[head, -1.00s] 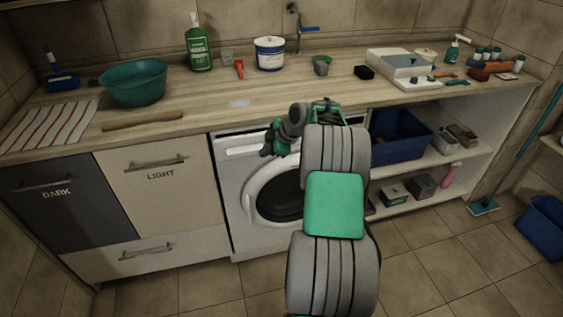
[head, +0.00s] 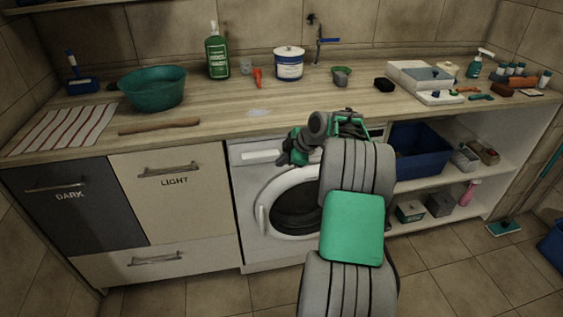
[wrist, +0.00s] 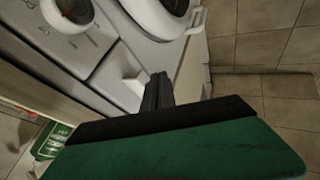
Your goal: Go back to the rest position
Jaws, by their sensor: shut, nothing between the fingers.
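My gripper (head: 284,159) hangs at the end of my folded arm, in front of the washing machine (head: 250,195) and just below the counter's front edge. In the wrist view its dark fingers (wrist: 158,92) are together, with nothing between them. Beyond them the washing machine's panel with its knob (wrist: 68,12) and part of its round door (wrist: 160,14) show. The gripper appears apart from the machine. My arm hides part of the machine's right side.
The wooden counter (head: 215,122) holds a green basin (head: 152,90), a striped cloth (head: 62,129), a wooden stick (head: 158,126), a green bottle (head: 217,55) and a white tub (head: 289,64). A blue crate (head: 420,147) sits on the shelf at right. The tiled floor (head: 440,275) in front is clear.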

